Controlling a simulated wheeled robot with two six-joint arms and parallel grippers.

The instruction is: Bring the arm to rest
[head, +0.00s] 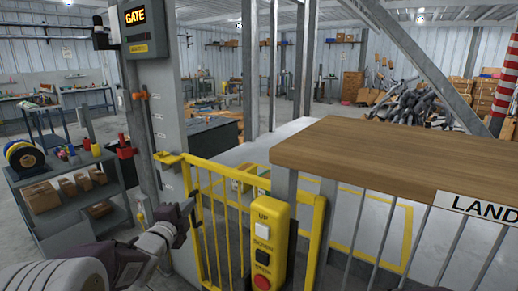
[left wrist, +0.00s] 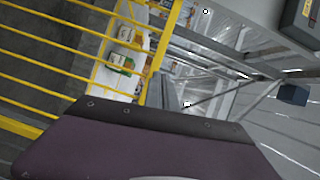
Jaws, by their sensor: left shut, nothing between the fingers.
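My left arm comes in from the lower left in the head view, and its gripper (head: 191,212) is shut and empty. It is held up in front of the yellow barred gate (head: 207,222), close to the gate's left side. I cannot tell whether it touches the bars. In the left wrist view the dark purple part of my own arm fills the bottom, and the yellow gate bars (left wrist: 75,58) show at the upper left. The fingertips do not show there. My right gripper is not in view.
A yellow control box (head: 264,248) with UP, DOWN and STOP buttons stands right of the gate. A wooden-topped railing (head: 400,165) fills the right. A grey post with a GATE box (head: 148,30) rises behind my gripper. A shelf cart (head: 75,222) with cartons stands left.

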